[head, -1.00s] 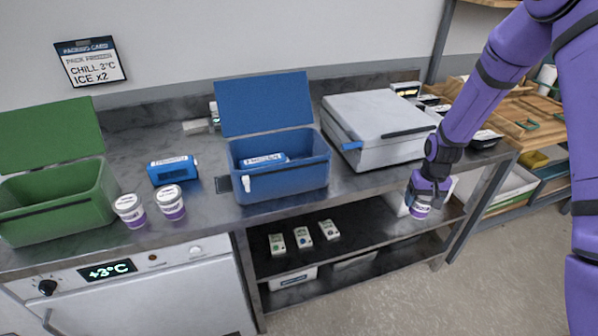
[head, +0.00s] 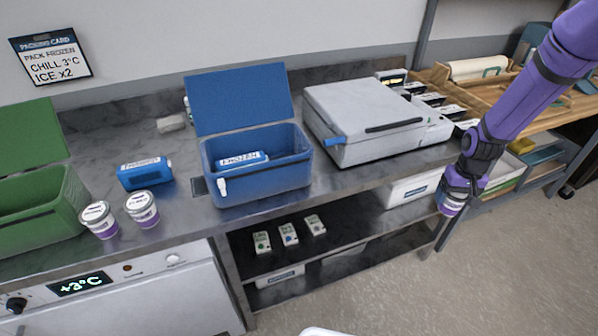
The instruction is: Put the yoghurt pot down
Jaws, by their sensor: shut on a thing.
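My gripper (head: 457,190) is shut on a yoghurt pot (head: 451,207), a small purple-and-white pot. It hangs in front of the right end of the steel counter, below the counter top and over the floor side. The pot's upper part is hidden by the fingers. Two similar pots with white lids and purple bands, a left one (head: 99,220) and a right one (head: 142,209), stand upright on the counter at the left, near its front edge.
An open blue box (head: 262,185) holding a white-labelled blue pack stands mid-counter. An open green box (head: 40,215) is at the left, with a blue pack (head: 145,173) beside it. A grey lidded machine (head: 372,120) fills the right. The lower shelf (head: 350,232) has bare room right of several small cartons.

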